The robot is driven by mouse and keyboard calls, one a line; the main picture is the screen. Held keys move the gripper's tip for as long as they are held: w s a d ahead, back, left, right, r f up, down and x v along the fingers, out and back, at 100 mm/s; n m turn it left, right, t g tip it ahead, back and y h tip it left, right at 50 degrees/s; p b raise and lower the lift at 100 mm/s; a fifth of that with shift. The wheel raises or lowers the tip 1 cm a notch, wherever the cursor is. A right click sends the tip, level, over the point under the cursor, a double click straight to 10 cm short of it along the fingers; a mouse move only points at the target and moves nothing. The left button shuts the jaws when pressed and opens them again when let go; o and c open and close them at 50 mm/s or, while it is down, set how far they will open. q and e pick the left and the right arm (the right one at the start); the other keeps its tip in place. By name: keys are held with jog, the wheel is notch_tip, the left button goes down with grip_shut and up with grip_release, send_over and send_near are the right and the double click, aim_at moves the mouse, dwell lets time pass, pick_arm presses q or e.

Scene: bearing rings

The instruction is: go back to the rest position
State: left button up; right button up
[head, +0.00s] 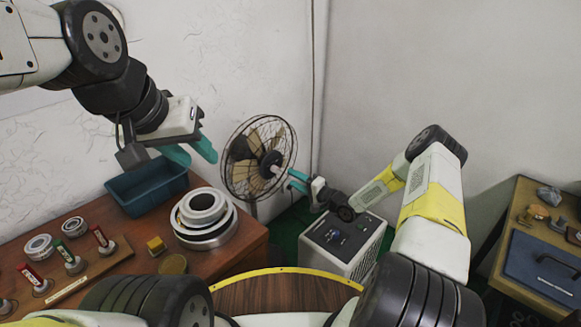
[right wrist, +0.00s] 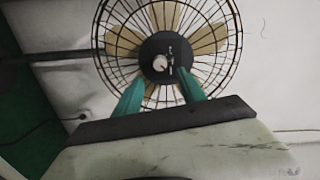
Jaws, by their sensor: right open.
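My right gripper (head: 291,181) is held out toward the fan, above the grey box. Its teal fingers are open and empty; they also show in the right wrist view (right wrist: 160,95), spread in front of the fan. A stack of bearing rings (head: 203,207) sits on the brown table, apart from both grippers.
The caged fan (head: 257,158) stands close beyond my right gripper. The grey control box (head: 342,243) is below my right arm. The brown table (head: 236,257) holds smaller rings (head: 75,226) and red- and green-handled tools. A second table (head: 520,215) with a blue mat stands right.

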jog(key=w+d+r+n+g+h, duration=0.1)
jog(key=w+d+r+n+h, duration=0.15)
jog(key=r, duration=0.45)
jog(key=w+d+r+n+g+h, duration=0.1)
jog(key=d+r+n+h, duration=0.15)
jog(key=r, duration=0.35)
jog(key=s+d+r+h, duration=0.3)
jog(key=s+r, duration=0.1)
jog(key=r, duration=0.4)
jog(key=s+d+r+h, duration=0.2)
jog(key=s+r, duration=0.3)
jog(key=r, duration=0.2)
jog(key=s+d+r+n+g+h, duration=0.1)
jog(key=s+r, duration=0.4)
jog(key=s, duration=0.4)
jog(key=s+d+r+g+h, duration=0.1)
jog(key=s+r, duration=0.4)
jog(key=s, duration=0.3)
jog(key=s+a+g+y, duration=0.1)
jog(key=s, duration=0.7)
jog(key=s+a+n+g, duration=0.1)
jog(key=s+a, duration=0.1)
jog(key=s, duration=0.7)
jog(key=shift+s+a+n+y, duration=0.15)
jog(key=shift+a+n+y, duration=0.15)
jog(key=shift+y, duration=0.1)
